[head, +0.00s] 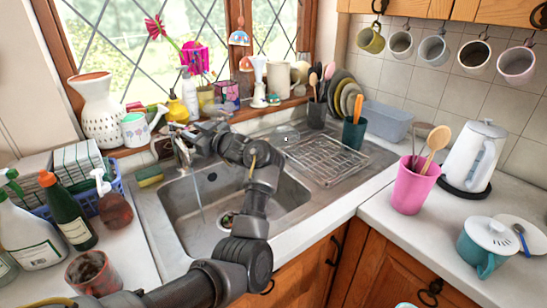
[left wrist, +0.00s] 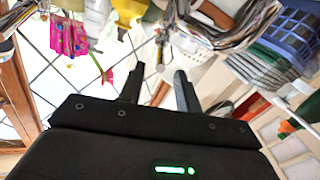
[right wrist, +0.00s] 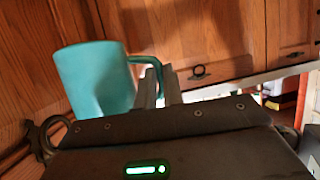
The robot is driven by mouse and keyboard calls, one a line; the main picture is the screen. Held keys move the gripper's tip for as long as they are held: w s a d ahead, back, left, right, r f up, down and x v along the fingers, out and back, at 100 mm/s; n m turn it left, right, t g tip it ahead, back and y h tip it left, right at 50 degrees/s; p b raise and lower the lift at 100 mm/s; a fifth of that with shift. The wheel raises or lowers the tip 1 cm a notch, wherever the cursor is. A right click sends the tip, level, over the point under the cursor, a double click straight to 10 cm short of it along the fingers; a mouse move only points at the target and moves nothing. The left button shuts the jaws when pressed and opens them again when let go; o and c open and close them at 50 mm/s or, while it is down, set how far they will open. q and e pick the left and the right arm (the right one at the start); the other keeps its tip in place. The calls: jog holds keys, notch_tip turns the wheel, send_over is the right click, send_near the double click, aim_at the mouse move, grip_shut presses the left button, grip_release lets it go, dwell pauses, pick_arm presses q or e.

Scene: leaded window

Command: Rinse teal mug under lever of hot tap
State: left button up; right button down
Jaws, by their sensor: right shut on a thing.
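The teal mug (right wrist: 95,80) shows large in the right wrist view. My right gripper (right wrist: 160,85) is shut on its handle, in front of wooden cupboard doors. In the head view only a sliver of teal (head: 405,304) shows at the bottom edge; I cannot tell surely that it is the mug. The tap (head: 181,152) stands behind the sink, and a thin stream of water (head: 198,196) falls into the basin. My left gripper (head: 193,143) is beside the tap, its fingers partly hidden. In the left wrist view the fingers (left wrist: 160,88) are apart. The lever cannot be made out clearly.
The steel sink (head: 172,215) has a wire rack (head: 322,158) on its drainer. A pink utensil pot (head: 413,188), white kettle (head: 474,155) and lidded teal vessel (head: 484,248) stand on the right counter. Bottles (head: 67,212) crowd the left. Mugs (head: 433,50) hang at upper right.

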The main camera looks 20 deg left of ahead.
aim_at(174, 122)
pick_arm(q)
jog(key=p+x, duration=0.1)
jog(key=x, duration=0.6)
jog(key=shift+w+a, duration=0.15)
jog(key=shift+a, duration=0.25)
grip_shut()
